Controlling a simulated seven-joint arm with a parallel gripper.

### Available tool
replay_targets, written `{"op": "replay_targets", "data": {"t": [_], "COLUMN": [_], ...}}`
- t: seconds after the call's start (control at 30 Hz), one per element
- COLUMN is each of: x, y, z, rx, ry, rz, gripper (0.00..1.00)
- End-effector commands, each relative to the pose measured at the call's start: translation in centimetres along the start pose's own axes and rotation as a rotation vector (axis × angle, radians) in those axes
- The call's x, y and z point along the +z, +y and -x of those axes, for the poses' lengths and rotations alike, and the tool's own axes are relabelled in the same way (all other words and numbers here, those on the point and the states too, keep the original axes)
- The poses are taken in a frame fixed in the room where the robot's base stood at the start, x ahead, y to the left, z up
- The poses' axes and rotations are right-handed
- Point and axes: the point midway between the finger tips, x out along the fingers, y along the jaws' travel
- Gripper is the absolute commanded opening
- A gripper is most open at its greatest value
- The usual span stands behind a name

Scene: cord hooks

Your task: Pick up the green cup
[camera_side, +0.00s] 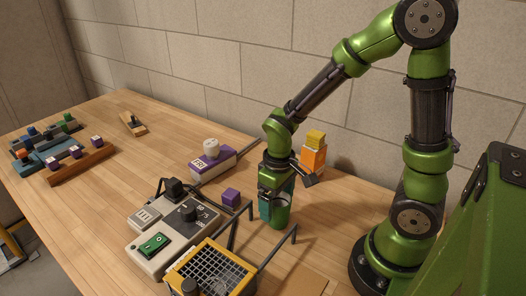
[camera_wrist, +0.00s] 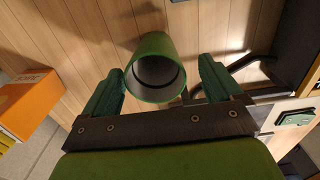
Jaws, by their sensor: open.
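The green cup (camera_side: 281,215) stands upright on the wooden table below my wrist in the side view, partly covered by my gripper. In the wrist view the cup (camera_wrist: 152,45) shows its open mouth towards the camera, with a dark inside. My gripper (camera_wrist: 161,66) is open, with one teal finger on each side of the cup's rim and a gap visible on both sides. In the side view my gripper (camera_side: 276,203) is at the cup, and one teal finger shows at its left. I cannot tell whether a finger touches it.
An orange box with yellow blocks on top (camera_side: 313,156) stands close behind the cup. A grey control box (camera_side: 165,232), a purple cube (camera_side: 231,197) and a yellow grid-topped box (camera_side: 212,270) lie left and in front. Dark bent rods (camera_side: 279,246) reach close to the cup.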

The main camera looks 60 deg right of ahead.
Motion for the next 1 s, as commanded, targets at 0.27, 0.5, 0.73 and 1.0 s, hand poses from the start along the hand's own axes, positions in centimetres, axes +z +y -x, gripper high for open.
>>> {"op": "replay_targets", "data": {"t": [0.27,0.5,0.73,1.0], "x": [0.5,0.3,0.3,0.3], "y": [0.5,0.4,0.4,0.4], "z": [-3.3,-5.4,-5.4,-5.3], "rx": [0.0,0.0,0.0,0.0], "ry": [-0.006,-0.001,0.001,0.001], "rz": [-0.002,-0.001,-0.001,0.0], "gripper": [0.92,0.92,0.89,0.48]}}
